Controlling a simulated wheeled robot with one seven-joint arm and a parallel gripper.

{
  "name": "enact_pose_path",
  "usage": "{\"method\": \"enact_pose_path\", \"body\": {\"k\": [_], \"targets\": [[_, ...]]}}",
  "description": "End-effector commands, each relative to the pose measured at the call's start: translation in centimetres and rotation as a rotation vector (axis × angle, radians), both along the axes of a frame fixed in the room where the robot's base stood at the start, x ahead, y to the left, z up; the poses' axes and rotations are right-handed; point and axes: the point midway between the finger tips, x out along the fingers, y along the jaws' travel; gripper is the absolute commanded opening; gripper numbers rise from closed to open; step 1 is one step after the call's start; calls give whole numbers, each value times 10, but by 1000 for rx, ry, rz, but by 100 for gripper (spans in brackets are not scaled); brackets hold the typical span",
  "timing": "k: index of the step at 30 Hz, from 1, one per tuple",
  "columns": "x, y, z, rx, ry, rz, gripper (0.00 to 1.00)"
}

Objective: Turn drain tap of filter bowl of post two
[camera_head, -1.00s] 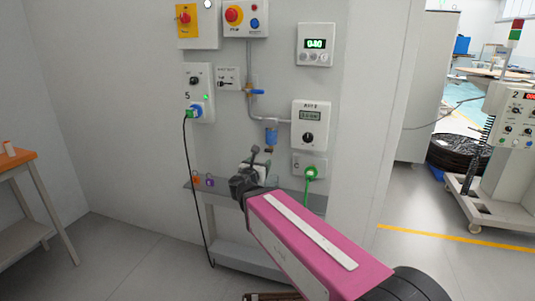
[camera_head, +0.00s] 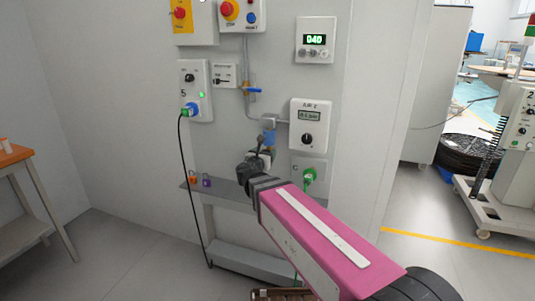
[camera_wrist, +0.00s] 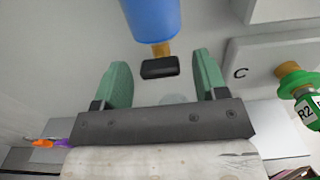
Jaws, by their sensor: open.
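The blue filter bowl (camera_head: 268,138) hangs on the wall pipe left of the air regulator box. In the wrist view the bowl (camera_wrist: 150,18) shows at the top, with a brass stem below it and the black drain tap (camera_wrist: 160,68) at the stem's end. My gripper (camera_wrist: 160,63) is open, one green finger on each side of the tap. Gaps show between the tap and both fingers; whether the tap lies at fingertip depth I cannot tell. In the head view my gripper (camera_head: 255,160) is just below the bowl and hides the tap.
A green plug (camera_head: 309,175) sits in the socket marked C right of my gripper; it also shows in the wrist view (camera_wrist: 297,88). A grey shelf (camera_head: 225,196) with orange and purple padlocks is below. A black cable (camera_head: 182,160) hangs at left. The regulator box (camera_head: 309,124) is close above right.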

Motion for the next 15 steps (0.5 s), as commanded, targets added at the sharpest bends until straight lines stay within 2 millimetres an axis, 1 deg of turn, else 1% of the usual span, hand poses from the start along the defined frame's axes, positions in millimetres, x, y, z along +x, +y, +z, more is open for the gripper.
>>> {"method": "enact_pose_path", "body": {"k": [4,5,6,8,9,15], "targets": [[0,0,0,0,0,0,66],[0,0,0,0,0,0,63],[0,0,0,0,0,0,50],[0,0,0,0,0,0,30],[0,0,0,0,0,0,17],[0,0,0,3,-1,0,17]]}}
